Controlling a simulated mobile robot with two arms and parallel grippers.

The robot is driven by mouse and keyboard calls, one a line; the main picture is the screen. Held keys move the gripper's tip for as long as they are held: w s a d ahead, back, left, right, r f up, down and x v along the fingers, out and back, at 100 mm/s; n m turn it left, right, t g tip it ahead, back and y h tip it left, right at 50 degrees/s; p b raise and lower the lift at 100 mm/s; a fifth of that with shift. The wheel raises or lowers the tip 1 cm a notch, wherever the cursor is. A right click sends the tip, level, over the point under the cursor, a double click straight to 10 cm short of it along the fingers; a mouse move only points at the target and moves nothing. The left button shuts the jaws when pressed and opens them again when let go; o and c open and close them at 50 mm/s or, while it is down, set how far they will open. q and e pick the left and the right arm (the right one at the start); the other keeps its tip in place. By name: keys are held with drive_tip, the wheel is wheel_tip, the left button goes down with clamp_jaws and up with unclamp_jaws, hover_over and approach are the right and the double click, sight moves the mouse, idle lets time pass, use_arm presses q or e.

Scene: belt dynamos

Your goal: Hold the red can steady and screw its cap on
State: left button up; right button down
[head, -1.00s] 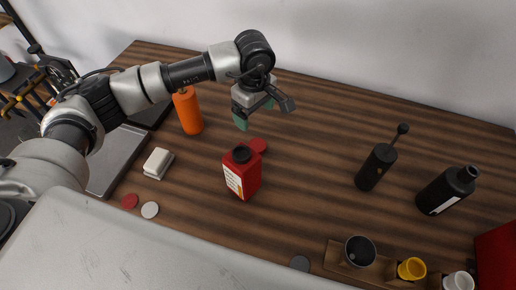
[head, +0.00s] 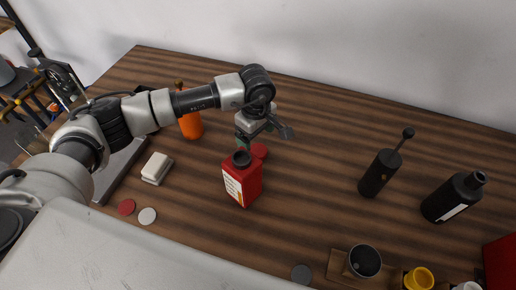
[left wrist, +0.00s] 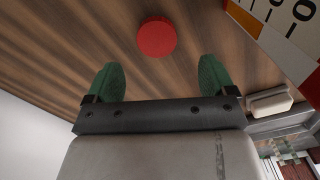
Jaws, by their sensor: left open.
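The red can (head: 242,182) stands upright on the wooden table, its dark neck open at the top and a white label on its side. Part of it also shows in the left wrist view (left wrist: 285,30). A round red cap (head: 260,151) lies flat on the table just behind the can; it also shows in the left wrist view (left wrist: 157,37). My left gripper (head: 256,142) is open and empty, just behind the cap and above the table. In the left wrist view its green fingertips (left wrist: 159,75) point toward the cap, which is apart from them. My right gripper is not in view.
An orange bottle (head: 191,125) stands behind my left arm. A white block (head: 157,168) and red (head: 126,207) and white (head: 147,216) discs lie left. A dark oil can (head: 378,174), black bottle (head: 453,197) and cup rack (head: 338,265) are right.

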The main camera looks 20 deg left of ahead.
sight(258, 150)
use_arm(q)
drive_tip(key=shift+f, duration=0.55)
drive_tip(key=shift+d+f+p, duration=0.1)
drive_tip(key=shift+f+p, duration=0.1)
drive_tip(key=shift+p, duration=0.1)
wheel_tip(258, 150, down, 4)
drive_tip(key=shift+w+d+r+p, duration=0.1)
drive_tip(key=shift+d+r+p, duration=0.05)
drive_tip(key=shift+p, duration=0.7)
drive_tip(key=shift+f, duration=0.55)
drive_tip(key=shift+c, duration=0.5)
drive_tip(key=c, duration=0.9)
